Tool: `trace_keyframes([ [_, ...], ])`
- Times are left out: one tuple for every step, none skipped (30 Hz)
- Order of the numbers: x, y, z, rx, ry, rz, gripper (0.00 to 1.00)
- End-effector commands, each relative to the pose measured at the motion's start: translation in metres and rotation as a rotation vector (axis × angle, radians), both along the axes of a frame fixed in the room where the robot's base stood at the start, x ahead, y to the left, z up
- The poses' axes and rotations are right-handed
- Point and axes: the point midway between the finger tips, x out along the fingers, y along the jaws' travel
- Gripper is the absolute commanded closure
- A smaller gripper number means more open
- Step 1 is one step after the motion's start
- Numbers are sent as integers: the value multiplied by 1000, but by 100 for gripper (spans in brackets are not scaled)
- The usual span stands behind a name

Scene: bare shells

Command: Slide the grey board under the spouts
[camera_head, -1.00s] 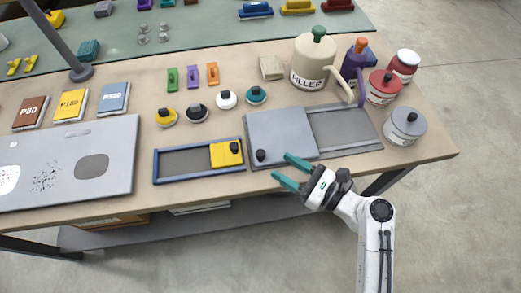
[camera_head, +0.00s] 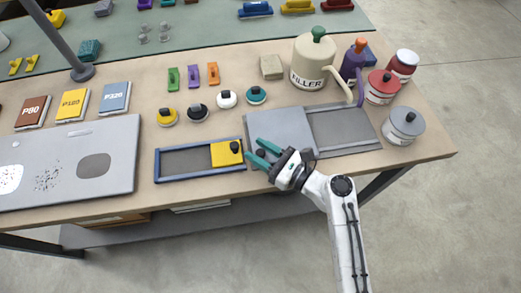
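The grey board (camera_head: 279,128) lies flat at the left end of a darker grey track (camera_head: 345,128). A small black knob (camera_head: 261,153) stands at its front left corner. The cream FILLER pot (camera_head: 313,66) and the purple pot (camera_head: 354,66) stand behind the track, and their spouts (camera_head: 348,92) point down toward its right part. The board is left of the spouts. My gripper (camera_head: 256,150) is open, its teal fingers on either side of the knob or just above it. I cannot tell whether they touch it.
A blue-edged tray with a yellow block (camera_head: 227,153) lies close to the left of the board. Red tins (camera_head: 383,87) and a grey tin (camera_head: 403,125) stand at the right. Round knobbed pads (camera_head: 227,98) sit behind. The track's right part is clear.

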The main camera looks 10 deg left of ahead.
Motion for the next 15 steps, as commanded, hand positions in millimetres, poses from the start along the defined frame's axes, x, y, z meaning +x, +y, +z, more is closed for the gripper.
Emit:
trace_keyframes([
  [0,0,0,0,0,0,64],
  [0,0,0,0,0,0,67],
  [0,0,0,0,0,0,71],
  [0,0,0,0,0,0,74],
  [0,0,0,0,0,0,76],
  [0,0,0,0,0,0,80],
  [0,0,0,0,0,0,83],
  [0,0,0,0,0,0,86],
  [0,0,0,0,0,0,90],
  [0,0,0,0,0,0,93],
  [0,0,0,0,0,0,96],
  [0,0,0,0,0,0,99],
  [0,0,0,0,0,0,100],
  [0,0,0,0,0,0,100],
  [0,0,0,0,0,0,100],
])
